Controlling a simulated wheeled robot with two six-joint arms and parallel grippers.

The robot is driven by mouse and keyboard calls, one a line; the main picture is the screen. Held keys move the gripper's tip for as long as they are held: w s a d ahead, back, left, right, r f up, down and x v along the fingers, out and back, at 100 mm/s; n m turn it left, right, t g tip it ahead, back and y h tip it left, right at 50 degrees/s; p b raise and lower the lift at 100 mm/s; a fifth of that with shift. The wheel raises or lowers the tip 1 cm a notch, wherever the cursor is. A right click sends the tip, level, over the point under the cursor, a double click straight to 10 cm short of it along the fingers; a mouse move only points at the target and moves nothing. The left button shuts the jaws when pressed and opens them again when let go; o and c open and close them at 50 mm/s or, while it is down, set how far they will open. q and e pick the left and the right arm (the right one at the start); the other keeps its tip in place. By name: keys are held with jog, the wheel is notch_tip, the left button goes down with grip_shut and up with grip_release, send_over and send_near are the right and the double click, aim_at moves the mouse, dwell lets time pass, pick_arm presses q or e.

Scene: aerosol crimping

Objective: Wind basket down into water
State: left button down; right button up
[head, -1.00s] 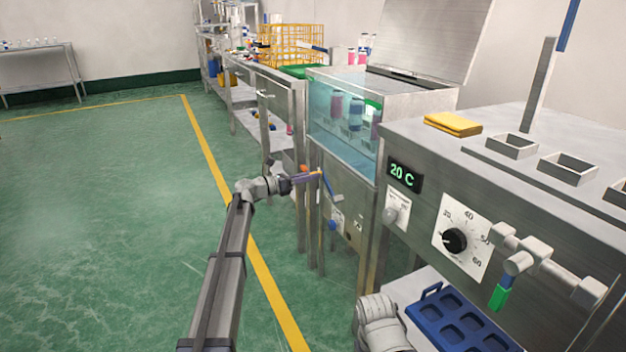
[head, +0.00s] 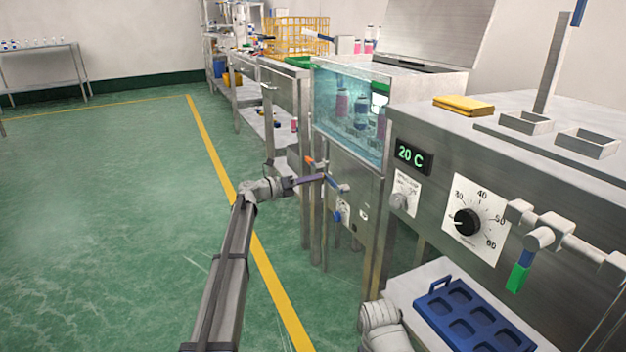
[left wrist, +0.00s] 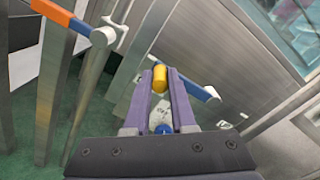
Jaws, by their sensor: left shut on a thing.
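The glass-fronted water tank (head: 340,135) stands in the middle of the head view, with several pink and blue cans (head: 361,108) visible inside. The basket itself cannot be made out clearly behind the glass. Below the tank, a blue crank arm (head: 337,184) is on the steel front. My left gripper (head: 320,178) is at the crank's outer end. In the left wrist view, its purple fingers (left wrist: 160,85) are shut on the yellow crank handle (left wrist: 160,76), and the blue crank arm (left wrist: 198,90) runs to the right behind them. My right gripper is not in view.
An orange-ended lever (left wrist: 62,14) is close left of my left gripper. A blue knob (head: 340,213) sits below the crank. To the right are a 20 C display (head: 411,156), a dial (head: 467,222) and a blue tray (head: 470,318). The green floor (head: 100,220) at left is clear.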

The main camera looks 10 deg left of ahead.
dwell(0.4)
pick_arm(q)
jog(key=c, duration=0.8)
grip_release()
jog(key=shift+f, duration=0.1)
jog(key=shift+o, duration=0.2)
jog(key=v, duration=0.7)
jog(key=shift+s+a, duration=0.25)
jog(key=shift+a, duration=0.05)
